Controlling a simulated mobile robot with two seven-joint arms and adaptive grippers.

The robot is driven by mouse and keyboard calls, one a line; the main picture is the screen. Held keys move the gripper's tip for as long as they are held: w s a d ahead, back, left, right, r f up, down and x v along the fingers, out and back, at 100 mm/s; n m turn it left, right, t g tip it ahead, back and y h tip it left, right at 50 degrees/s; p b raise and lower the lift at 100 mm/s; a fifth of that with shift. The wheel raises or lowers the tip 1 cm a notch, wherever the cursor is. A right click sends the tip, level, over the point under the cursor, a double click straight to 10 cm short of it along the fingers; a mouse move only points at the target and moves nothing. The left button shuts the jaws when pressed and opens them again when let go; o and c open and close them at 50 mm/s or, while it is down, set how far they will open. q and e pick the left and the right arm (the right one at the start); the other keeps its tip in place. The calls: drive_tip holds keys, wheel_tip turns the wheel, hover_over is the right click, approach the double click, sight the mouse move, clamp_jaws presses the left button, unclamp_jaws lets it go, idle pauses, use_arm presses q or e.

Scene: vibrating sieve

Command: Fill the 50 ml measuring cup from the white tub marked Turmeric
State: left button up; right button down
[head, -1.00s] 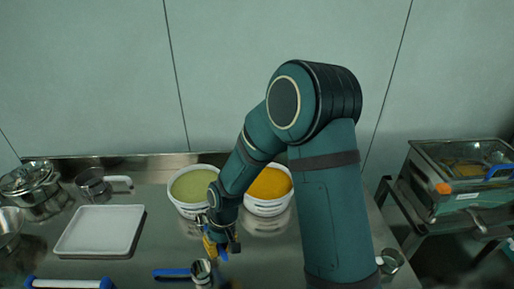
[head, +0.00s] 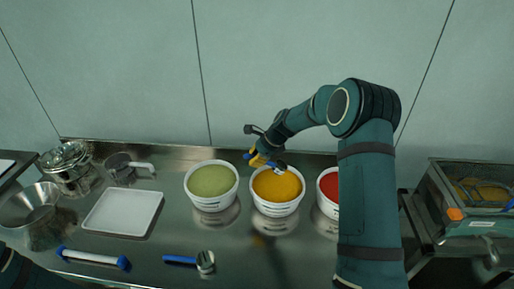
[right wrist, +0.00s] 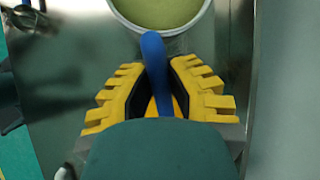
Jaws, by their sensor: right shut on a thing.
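The white tub of orange-yellow powder (head: 276,208) stands in the middle of the row; its label is too small to read. My right gripper (head: 259,159) is at the back left rim of this tub. It is shut on a blue handle (right wrist: 153,55), seen between its yellow fingers in the right wrist view. A small metal cup (head: 279,168) at the end of this handle shows over the back of the powder; how full it is cannot be told. My left gripper is out of view.
A tub of green powder (head: 212,205) stands left and one of red powder (head: 328,203) right, partly behind my arm. Another blue-handled metal cup (head: 206,262) lies in front. A white tray (head: 122,230) is at left, the sieve machine (head: 465,205) at right.

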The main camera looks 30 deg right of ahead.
drive_tip(key=d+f+m+b, duration=0.1)
drive_tip(key=d+f+b, duration=0.3)
drive_tip(key=f+b, duration=0.7)
drive_tip(key=shift+s+d+f+t, duration=0.35)
drive_tip(key=shift+d+f+t, duration=0.05)
drive_tip(key=shift+f, duration=0.3)
idle(0.7)
drive_tip(key=shift+s, duration=0.1)
idle(0.8)
